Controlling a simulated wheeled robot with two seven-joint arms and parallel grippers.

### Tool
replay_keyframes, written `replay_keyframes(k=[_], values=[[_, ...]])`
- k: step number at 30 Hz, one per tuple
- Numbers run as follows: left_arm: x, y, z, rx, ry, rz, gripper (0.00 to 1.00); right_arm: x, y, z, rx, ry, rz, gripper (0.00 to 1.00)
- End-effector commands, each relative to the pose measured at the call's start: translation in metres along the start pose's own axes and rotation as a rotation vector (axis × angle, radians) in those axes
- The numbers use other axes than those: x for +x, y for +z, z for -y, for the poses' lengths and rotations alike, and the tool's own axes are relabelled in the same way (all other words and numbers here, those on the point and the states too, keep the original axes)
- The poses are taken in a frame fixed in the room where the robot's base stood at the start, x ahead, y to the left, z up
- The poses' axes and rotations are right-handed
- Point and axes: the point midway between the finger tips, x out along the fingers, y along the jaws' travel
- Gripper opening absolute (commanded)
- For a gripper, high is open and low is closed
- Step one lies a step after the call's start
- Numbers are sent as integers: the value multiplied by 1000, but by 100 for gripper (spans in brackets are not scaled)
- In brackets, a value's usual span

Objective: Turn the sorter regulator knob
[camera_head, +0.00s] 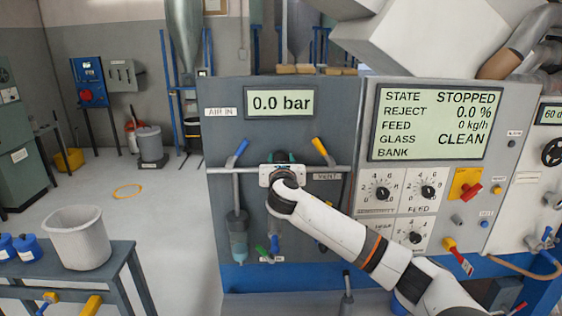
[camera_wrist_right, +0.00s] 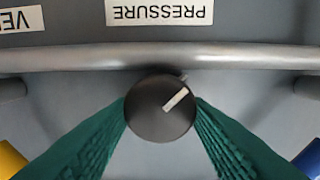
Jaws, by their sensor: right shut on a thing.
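The regulator knob (camera_wrist_right: 155,115) is a round black knob with a white pointer line, below an upside-down "PRESSURE" label (camera_wrist_right: 160,12) in the right wrist view. The pointer slants toward the upper right there. The green fingers of my right gripper (camera_wrist_right: 162,104) are shut on it, one on each side. In the head view my right gripper (camera_head: 284,158) is at the dark panel (camera_head: 225,145), under the display (camera_head: 280,102) reading 0.0 bar. My wrist hides the knob in that view. My left gripper is not in view.
A metal rail (camera_head: 235,170) runs across the panel, close by the knob. Levers with blue (camera_head: 238,149) and yellow (camera_head: 319,146) handles flank my right gripper. A status screen (camera_head: 437,122) reads STOPPED. A bench with a white bucket (camera_head: 78,240) stands at left.

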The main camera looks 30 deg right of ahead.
Motion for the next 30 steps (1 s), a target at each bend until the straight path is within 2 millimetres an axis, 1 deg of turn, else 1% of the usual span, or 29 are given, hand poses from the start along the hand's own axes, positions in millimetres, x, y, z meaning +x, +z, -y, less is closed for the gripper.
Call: replay_keyframes(k=[5, 11, 30], values=[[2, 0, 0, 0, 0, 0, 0, 0, 1, 0, 53, -1, 1, 21], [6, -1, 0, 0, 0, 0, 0, 0, 2, 0, 183, -1, 1, 21], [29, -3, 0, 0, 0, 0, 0, 0, 4, -3, 788, 0, 1, 21]])
